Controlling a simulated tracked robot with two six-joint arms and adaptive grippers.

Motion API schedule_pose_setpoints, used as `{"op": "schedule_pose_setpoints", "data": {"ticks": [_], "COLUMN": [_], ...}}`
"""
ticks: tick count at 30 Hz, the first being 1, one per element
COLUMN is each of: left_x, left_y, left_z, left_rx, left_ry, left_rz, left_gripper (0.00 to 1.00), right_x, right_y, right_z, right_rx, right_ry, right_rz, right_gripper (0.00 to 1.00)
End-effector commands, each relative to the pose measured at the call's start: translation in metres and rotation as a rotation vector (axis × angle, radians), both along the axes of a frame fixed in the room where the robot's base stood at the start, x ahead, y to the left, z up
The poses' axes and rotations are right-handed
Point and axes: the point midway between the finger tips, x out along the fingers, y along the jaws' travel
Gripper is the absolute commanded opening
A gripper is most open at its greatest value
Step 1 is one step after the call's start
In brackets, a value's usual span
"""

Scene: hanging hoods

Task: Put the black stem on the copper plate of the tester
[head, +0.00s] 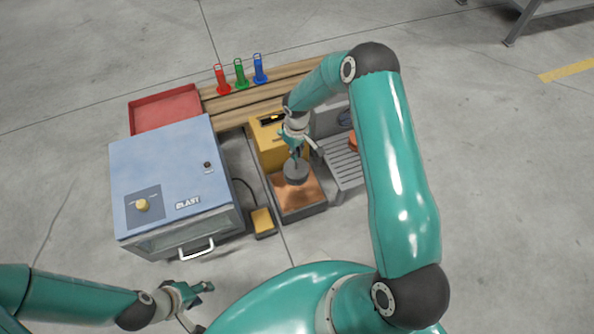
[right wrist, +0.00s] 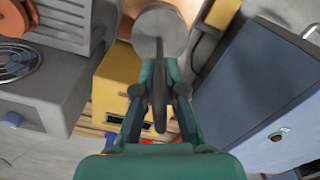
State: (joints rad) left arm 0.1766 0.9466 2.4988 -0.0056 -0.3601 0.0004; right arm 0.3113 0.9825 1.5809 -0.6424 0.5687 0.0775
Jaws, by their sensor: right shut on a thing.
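The black stem (right wrist: 160,85) is gripped in my right gripper (right wrist: 161,92), its shaft between the two fingers. A round grey disc (right wrist: 160,33) is at its end; the disc also shows in the head view (head: 296,173). In the head view my right gripper (head: 296,153) is over the tester, a yellow box (head: 268,150) with a copper plate (head: 291,197) in a dark tray. The disc overlaps the back part of the plate; I cannot tell whether they touch. My left gripper (head: 196,298) is open and empty at the lower left, away from the tester.
A blue blast cabinet (head: 170,170) stands left of the tester, with a small yellow pedal (head: 262,221) between them. A grey slatted unit (head: 343,168) stands to the right.

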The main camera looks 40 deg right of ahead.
Motion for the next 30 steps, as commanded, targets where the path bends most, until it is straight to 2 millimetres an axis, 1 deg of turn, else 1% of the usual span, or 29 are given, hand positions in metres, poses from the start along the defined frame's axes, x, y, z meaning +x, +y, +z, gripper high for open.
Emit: {"op": "schedule_pose_setpoints", "data": {"ticks": [1,3,7,14,19,22,30], "left_x": [0.0,0.0,0.0,0.0,0.0,0.0,0.0], "left_y": [0.0,0.0,0.0,0.0,0.0,0.0,0.0], "left_z": [-0.007,-0.01,-0.014,-0.017,-0.025,-0.027,-0.027], "left_rx": [0.0,0.0,0.0,0.0,0.0,0.0,0.0], "left_ry": [0.0,0.0,0.0,0.0,0.0,0.0,0.0], "left_rz": [0.0,0.0,0.0,0.0,0.0,0.0,0.0], "left_gripper": [0.4,0.4,0.4,0.4,0.4,0.4,0.4], "right_x": [0.0,0.0,0.0,0.0,0.0,0.0,0.0], "right_y": [0.0,0.0,0.0,-0.001,-0.001,-0.001,-0.001], "right_z": [-0.018,-0.033,-0.052,-0.066,-0.09,-0.101,-0.102], "right_rx": [0.001,0.0,0.0,-0.001,0.0,0.0,-0.001], "right_ry": [0.0,0.001,-0.002,-0.002,-0.001,-0.002,-0.003], "right_rz": [-0.001,-0.001,-0.001,-0.001,-0.002,-0.001,-0.002], "right_gripper": [0.0,0.0,0.0,0.0,0.0,0.0,0.0]}}
